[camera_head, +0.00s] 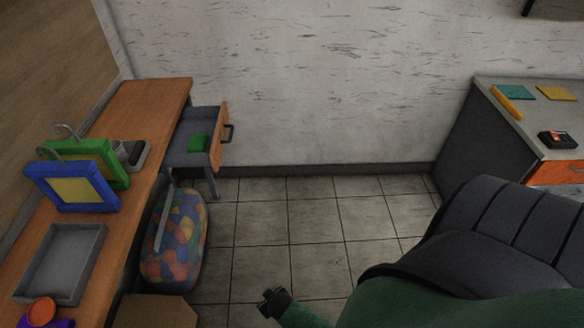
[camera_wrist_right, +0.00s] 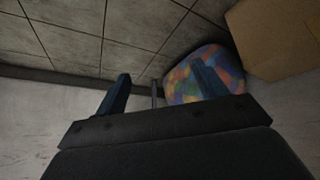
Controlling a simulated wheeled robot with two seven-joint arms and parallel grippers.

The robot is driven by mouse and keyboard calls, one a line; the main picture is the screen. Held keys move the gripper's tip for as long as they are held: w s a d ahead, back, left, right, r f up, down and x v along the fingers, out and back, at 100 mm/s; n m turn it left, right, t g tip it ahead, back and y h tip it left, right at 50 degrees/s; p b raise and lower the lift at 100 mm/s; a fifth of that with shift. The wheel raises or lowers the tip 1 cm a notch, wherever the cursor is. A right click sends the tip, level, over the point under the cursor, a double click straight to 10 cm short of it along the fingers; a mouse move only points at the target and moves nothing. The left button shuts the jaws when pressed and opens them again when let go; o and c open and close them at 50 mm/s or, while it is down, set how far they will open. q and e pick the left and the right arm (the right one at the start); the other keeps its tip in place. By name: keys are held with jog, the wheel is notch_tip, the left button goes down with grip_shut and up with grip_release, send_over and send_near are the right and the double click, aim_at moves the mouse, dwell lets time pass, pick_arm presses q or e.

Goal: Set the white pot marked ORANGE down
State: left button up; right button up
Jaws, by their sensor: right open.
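I cannot make out a white pot marked ORANGE in either view. A small orange round thing (camera_head: 41,311) sits by a purple thing (camera_head: 58,323) at the lower left corner of the head view, cut off by the frame edge. My right gripper (camera_head: 272,301) is low over the tiled floor, at the bottom middle of the head view. In the right wrist view its two fingers (camera_wrist_right: 162,88) stand apart with nothing held between them. My left gripper is not in view.
A wooden bench (camera_head: 150,97) on the left holds blue and green frames (camera_head: 38,183) and a grey tray (camera_head: 20,290). A grey counter (camera_head: 510,90) is right. The middle floor is clear.

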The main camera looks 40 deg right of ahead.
jog(key=s+a+f+g, duration=0.1)
jog(key=s+f, duration=0.3)
jog(key=s, duration=0.4)
jog(key=s+f+n+g+y, duration=0.1)
jog(key=s+f+g, duration=0.2)
jog(key=s, duration=0.5)
jog(key=shift+a+f+g, duration=0.3)
jog(key=shift+a+f, duration=0.05)
jog(key=shift+a, duration=0.05)
